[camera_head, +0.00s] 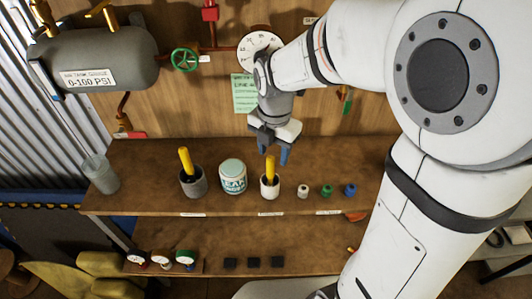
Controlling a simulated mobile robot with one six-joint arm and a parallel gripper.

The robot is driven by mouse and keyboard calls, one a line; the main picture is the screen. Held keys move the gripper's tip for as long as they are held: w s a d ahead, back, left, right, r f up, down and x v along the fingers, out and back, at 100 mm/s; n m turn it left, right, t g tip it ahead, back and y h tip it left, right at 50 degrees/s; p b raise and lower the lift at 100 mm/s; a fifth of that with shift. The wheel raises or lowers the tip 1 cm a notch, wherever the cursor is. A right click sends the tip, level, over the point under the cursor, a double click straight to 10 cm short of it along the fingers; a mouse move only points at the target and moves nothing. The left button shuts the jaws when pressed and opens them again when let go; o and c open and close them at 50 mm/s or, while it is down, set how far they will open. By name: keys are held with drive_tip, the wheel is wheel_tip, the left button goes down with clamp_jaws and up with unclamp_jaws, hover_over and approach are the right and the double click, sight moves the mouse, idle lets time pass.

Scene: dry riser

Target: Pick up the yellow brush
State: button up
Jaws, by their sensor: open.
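Two yellow handles stand in cups on the upper wooden shelf. One yellow handle (185,160) leans a little left in a dark grey cup (194,187). My gripper (275,151) points down, open and empty, just above the handle in the white cup. Its blue fingers overlap the handle's top in this view; I cannot tell whether they touch it.
A white can (232,177) stands between the cups, and a clear cup (100,174) stands far left. Small white, green and blue pieces (327,191) sit right of the white cup. A dial gauge (259,45) and green valve wheel (185,60) are on the back wall.

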sight(270, 169)
drive_tip(key=shift+w+a+f+n, duration=0.25)
drive_tip(key=shift+a+n, duration=0.15)
drive_tip(key=shift+n, duration=0.4)
wheel_tip(270, 169, down, 8)
drive_tip(key=shift+w+d+r+p, duration=0.1)
drive_tip(key=shift+r+p, duration=0.1)
drive_tip(key=shift+p, duration=0.45)
drive_tip(key=shift+c, duration=0.3)
clamp_jaws()
wheel_tip(270, 169, up, 10)
drive_tip(key=shift+r+b, duration=0.1)
drive_tip(key=shift+b, duration=0.35)
